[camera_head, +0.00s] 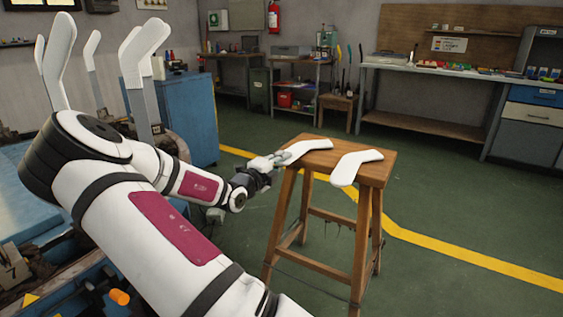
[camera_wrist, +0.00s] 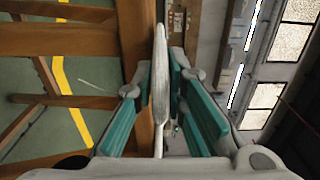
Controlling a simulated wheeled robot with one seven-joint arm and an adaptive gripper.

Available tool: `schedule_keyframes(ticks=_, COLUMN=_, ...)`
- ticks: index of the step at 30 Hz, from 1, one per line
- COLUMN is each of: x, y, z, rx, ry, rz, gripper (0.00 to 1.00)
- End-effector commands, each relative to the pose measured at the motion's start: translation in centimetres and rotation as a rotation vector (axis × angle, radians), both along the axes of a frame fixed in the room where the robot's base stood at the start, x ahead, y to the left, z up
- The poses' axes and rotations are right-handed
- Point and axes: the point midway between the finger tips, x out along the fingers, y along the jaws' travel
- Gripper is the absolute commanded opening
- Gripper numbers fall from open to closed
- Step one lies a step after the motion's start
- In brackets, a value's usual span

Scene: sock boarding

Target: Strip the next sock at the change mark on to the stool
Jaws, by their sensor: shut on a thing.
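The wooden stool (camera_head: 376,172) stands right of my arm in the head view. Two white socks lie on its top: one (camera_head: 357,163) toward the right side, and one (camera_head: 308,147) at the left edge beside my gripper (camera_head: 270,165). In the wrist view my gripper (camera_wrist: 160,112) has its teal-padded fingers on either side of a white sock (camera_wrist: 160,75), seen edge-on, and is shut on it. The stool's wood (camera_wrist: 135,40) shows just left of that sock. Several white socks on upright boards, such as one (camera_head: 146,45), stand at the left behind my arm.
A yellow floor line (camera_head: 460,254) runs behind and right of the stool. A blue cabinet (camera_head: 187,115) stands behind my arm. A long workbench (camera_head: 450,77) is at the back right. The green floor right of the stool is clear.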

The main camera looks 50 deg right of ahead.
Motion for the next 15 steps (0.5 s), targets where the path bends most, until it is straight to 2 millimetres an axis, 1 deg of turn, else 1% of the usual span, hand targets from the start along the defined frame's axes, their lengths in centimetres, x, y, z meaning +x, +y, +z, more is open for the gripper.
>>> schedule_keyframes(ticks=9, x=-0.02, y=0.00, z=-0.06, rx=0.001, ry=0.000, rz=0.000, gripper=0.00)
schedule_keyframes(ticks=10, x=-0.02, y=0.00, z=-0.06, rx=0.001, ry=0.000, rz=0.000, gripper=0.19)
schedule_keyframes(ticks=11, x=-0.02, y=0.00, z=-0.06, rx=0.001, ry=0.000, rz=0.000, gripper=0.26)
schedule_keyframes(ticks=12, x=-0.02, y=0.00, z=-0.05, rx=0.000, ry=0.000, rz=0.000, gripper=0.35)
schedule_keyframes(ticks=15, x=-0.01, y=0.00, z=-0.05, rx=0.000, ry=0.000, rz=0.000, gripper=0.36)
